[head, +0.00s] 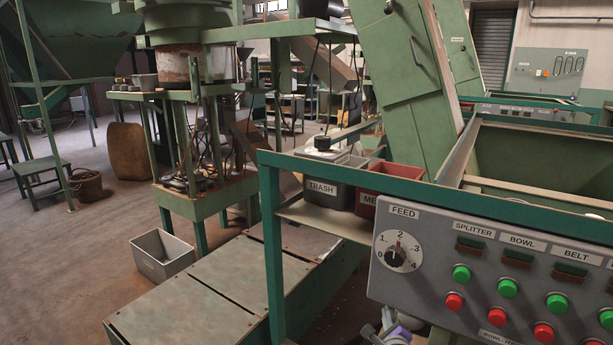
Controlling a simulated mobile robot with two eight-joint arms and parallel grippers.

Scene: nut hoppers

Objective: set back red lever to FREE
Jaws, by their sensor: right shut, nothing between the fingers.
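I cannot make out a red lever or a FREE label in the head view. The grey control panel (440,262) at the right has a FEED dial (398,251) with a 0 to 4 scale. My right gripper (388,328) is at the bottom edge, just below the panel's lower left corner. It is shut and empty, and only part of it shows. My left gripper is not in view.
Above the panel runs a green rail (440,187). Behind it stand a grey TRASH bin (325,189) and a red bin (400,166) on a shelf. A grey crate (162,256) sits on the floor at left. Open floor lies further left.

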